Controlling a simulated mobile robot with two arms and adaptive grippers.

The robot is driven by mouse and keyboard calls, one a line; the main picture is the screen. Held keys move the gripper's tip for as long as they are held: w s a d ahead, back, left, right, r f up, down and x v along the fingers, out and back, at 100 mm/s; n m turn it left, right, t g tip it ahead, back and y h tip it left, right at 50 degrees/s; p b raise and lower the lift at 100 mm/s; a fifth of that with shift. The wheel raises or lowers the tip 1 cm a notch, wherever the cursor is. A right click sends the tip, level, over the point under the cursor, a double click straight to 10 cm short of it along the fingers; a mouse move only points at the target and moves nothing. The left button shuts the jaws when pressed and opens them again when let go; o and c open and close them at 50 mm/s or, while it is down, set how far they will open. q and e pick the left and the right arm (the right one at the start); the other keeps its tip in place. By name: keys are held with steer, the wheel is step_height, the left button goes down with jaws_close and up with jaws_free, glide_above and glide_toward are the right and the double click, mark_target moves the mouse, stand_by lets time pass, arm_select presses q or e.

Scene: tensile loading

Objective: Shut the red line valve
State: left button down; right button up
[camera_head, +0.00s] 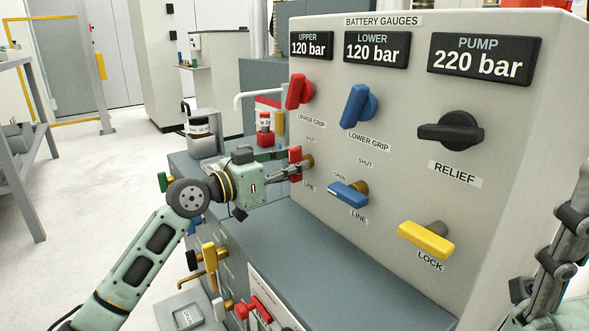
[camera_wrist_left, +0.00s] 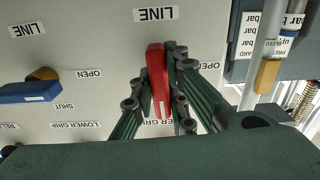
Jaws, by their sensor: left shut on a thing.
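The red line valve (camera_head: 295,160) is on the grey panel's left side, below the red upper grip valve (camera_head: 298,91). Its handle stands roughly upright, with its end towards the SHUT label above. My left gripper (camera_head: 289,164) is shut on this handle. The left wrist view is upside down; in it the red handle (camera_wrist_left: 157,75) lies between the dark green fingers (camera_wrist_left: 160,100), with an OPEN label to its right. The handle's pivot is partly hidden.
A blue line valve (camera_head: 348,194) lies sideways to the right, and a blue lower grip valve (camera_head: 357,106) is above it. A black relief knob (camera_head: 452,131) and yellow lock handle (camera_head: 427,240) are further right. A grey-blue ledge (camera_head: 320,255) runs below the panel.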

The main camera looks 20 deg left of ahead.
arm_select(q)
steer(key=shift+f, duration=0.15)
stand_by(0.3)
steer(key=c, duration=1.7)
jaws_free()
steer(key=shift+s, duration=0.1)
steer(key=shift+s+a, duration=0.25)
steer(key=shift+a, duration=0.05)
steer(key=v, duration=1.1)
